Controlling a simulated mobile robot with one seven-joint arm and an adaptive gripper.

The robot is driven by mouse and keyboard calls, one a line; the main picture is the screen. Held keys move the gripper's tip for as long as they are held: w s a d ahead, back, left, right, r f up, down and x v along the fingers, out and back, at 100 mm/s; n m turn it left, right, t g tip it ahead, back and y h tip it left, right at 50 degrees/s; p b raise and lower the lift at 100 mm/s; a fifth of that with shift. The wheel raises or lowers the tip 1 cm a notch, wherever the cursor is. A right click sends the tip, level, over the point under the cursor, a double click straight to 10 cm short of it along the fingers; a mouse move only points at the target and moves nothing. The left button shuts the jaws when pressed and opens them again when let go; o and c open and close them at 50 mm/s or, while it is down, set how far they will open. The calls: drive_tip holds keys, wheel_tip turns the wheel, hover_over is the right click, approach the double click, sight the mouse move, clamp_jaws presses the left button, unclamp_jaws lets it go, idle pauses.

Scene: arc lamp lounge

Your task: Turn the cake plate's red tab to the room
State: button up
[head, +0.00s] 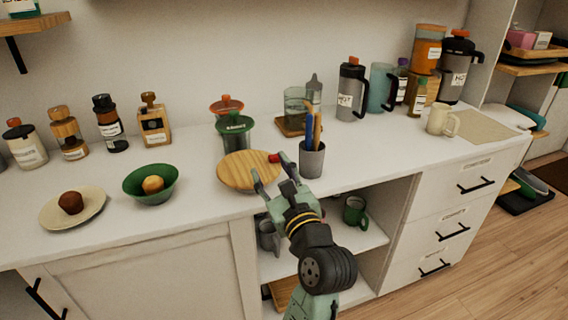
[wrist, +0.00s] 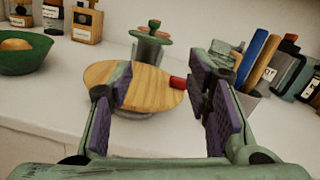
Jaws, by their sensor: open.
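The cake plate (head: 238,172) is a round wooden disc on the white counter near its front edge. Its red tab (head: 274,158) is on the rim at the right, toward the pen cup. In the wrist view the plate (wrist: 152,92) stands on a low base, and the red tab (wrist: 178,83) shows between the fingers, nearer the right one. My gripper (head: 272,174) is open and empty at the plate's front right edge. Its left finger overlaps the plate in the picture; I cannot tell whether either finger touches it.
A grey pen cup (head: 312,160) stands close on the right of my gripper. A green-lidded jar (head: 236,137) is right behind the plate. A green bowl (head: 150,186) sits to the left. Open shelves with a green mug (head: 355,211) lie below the counter.

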sight(276, 159)
drive_tip(key=d+f+m+h, duration=0.1)
drive_tip(key=d+f+m, duration=0.2)
drive_tip(key=d+f, duration=0.1)
drive_tip(key=shift+g, duration=0.4)
drive_tip(key=p+x, duration=0.2)
drive_tip(key=x, duration=0.7)
drive_tip(key=shift+w+r+p, duration=0.15)
drive_tip(key=shift+w+p, duration=0.15)
drive_tip(key=shift+w, duration=0.05)
drive_tip(key=shift+c, duration=0.4)
clamp_jaws()
